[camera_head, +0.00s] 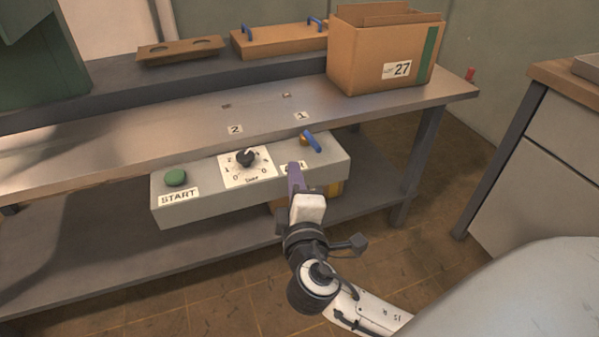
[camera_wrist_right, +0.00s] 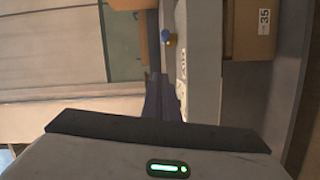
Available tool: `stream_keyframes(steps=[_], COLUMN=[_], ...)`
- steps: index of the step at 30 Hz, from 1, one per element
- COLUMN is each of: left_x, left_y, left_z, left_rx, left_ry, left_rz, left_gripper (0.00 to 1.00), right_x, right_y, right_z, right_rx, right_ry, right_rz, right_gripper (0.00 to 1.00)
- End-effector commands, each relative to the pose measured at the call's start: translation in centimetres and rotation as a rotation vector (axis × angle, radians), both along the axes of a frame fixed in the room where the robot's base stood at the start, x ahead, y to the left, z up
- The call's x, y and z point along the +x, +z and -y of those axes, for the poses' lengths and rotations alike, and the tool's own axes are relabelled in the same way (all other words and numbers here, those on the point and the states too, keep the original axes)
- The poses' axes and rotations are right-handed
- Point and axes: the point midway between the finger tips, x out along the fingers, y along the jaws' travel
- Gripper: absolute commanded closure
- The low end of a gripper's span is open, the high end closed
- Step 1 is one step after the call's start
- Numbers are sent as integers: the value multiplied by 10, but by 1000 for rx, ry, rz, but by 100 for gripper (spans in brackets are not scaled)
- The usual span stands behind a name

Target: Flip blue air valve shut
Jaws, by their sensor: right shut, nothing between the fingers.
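The blue air valve (camera_head: 312,142) is a short blue lever on a brass body at the right end of the grey control box. The lever slants from upper left to lower right. In the right wrist view the blue valve (camera_wrist_right: 167,40) is small, beyond my fingers. My right gripper (camera_head: 295,167) is shut and empty, its purple fingers just below and left of the valve and in front of the box's label. I cannot tell whether it touches the box. My left gripper is not in view.
The control box (camera_head: 205,200) carries a green START button (camera_head: 176,177) and a timer dial (camera_head: 245,158). The workbench (camera_head: 180,120) behind holds a cardboard box (camera_head: 365,60) marked 27. A cabinet (camera_head: 540,170) stands at right. Open floor lies between bench and cabinet.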

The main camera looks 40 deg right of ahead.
Motion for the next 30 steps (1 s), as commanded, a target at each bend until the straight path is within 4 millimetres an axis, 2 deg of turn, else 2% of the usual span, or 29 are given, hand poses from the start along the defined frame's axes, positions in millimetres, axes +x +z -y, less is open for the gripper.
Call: stream_keyframes(steps=[6, 11, 15, 19, 30], left_x=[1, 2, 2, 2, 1], left_y=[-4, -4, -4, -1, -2], left_z=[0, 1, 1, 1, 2], left_rx=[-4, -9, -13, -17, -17], left_ry=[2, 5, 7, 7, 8], left_rz=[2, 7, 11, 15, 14], left_gripper=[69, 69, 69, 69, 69], right_x=[43, 71, 62, 59, 58], right_y=[-2, -4, -9, -11, -12], right_z=[23, 39, 60, 70, 74], right_rx=[-4, -3, -4, -1, 0], right_ry=[-2, -4, -1, -1, -1], right_rz=[3, 2, -3, -2, -2], right_gripper=[100, 100, 100, 100, 100])
